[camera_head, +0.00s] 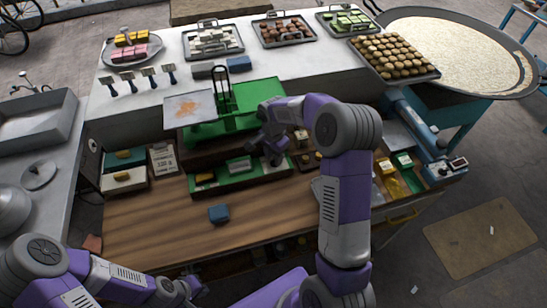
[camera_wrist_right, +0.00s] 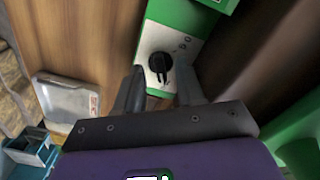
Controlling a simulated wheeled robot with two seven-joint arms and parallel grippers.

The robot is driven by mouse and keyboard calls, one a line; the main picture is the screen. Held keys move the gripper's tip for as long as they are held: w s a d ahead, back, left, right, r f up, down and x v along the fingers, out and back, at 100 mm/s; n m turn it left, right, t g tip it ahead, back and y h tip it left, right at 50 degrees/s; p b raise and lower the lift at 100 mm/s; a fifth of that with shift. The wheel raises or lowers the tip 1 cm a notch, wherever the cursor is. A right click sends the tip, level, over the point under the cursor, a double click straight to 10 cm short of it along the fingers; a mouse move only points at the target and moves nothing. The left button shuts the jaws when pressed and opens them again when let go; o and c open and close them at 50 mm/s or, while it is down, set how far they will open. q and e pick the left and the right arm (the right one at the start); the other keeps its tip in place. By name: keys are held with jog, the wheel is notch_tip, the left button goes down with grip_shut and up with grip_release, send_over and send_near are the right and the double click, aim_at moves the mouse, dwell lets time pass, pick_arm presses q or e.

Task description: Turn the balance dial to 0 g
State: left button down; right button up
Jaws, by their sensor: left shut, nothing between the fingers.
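The balance (camera_head: 258,95) is green, with a flat metal pan (camera_head: 190,108) on its left, and stands at the back of the wooden bench. In the right wrist view its dial (camera_wrist_right: 160,66) is a black knob on a pale panel with small marks; I cannot read its setting. My right gripper (camera_wrist_right: 160,92) is open, its fingers apart with the dial visible just beyond and between their tips. In the head view the right gripper (camera_head: 275,153) is beside the balance and the dial cannot be made out. My left gripper (camera_head: 182,291) is shut and empty at the front left.
A green tray (camera_head: 222,185) with small blocks lies in front of the balance. A metal tray (camera_wrist_right: 68,98) shows in the wrist view. Trays of sweets line the white counter (camera_head: 285,68) behind.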

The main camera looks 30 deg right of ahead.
jog(key=shift+f, duration=0.6)
grip_shut()
